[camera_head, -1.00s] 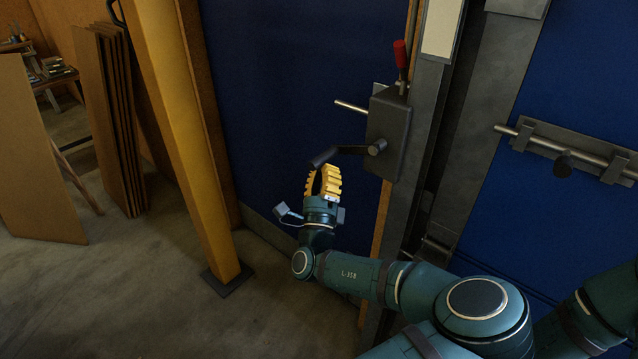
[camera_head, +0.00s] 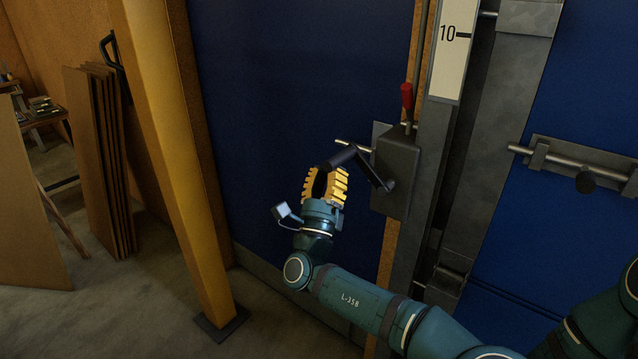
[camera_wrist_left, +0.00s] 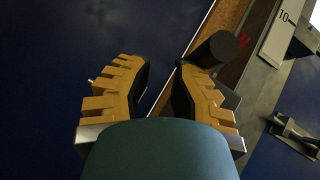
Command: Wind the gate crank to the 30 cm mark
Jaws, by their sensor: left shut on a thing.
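The gate crank has a dark arm (camera_head: 372,168) running up and left from its hub on a grey gearbox (camera_head: 402,160). Its dark handle (camera_head: 342,157) points left, into my left gripper. My left gripper (camera_head: 325,184) with yellow ribbed fingers is shut on the crank handle. In the left wrist view the dark round handle end (camera_wrist_left: 215,48) shows by the right finger's tip; the grip itself is partly hidden. A white scale strip (camera_head: 451,60) above the gearbox shows a 10 mark. No 30 mark shows. My right gripper is out of view.
A red-handled lever (camera_head: 407,97) stands on top of the gearbox. A blue panel (camera_head: 270,110) lies behind. A yellow post (camera_head: 180,150) stands at left, with leaning boards (camera_head: 100,160) beyond. A bolt with a knob (camera_head: 585,180) is at right.

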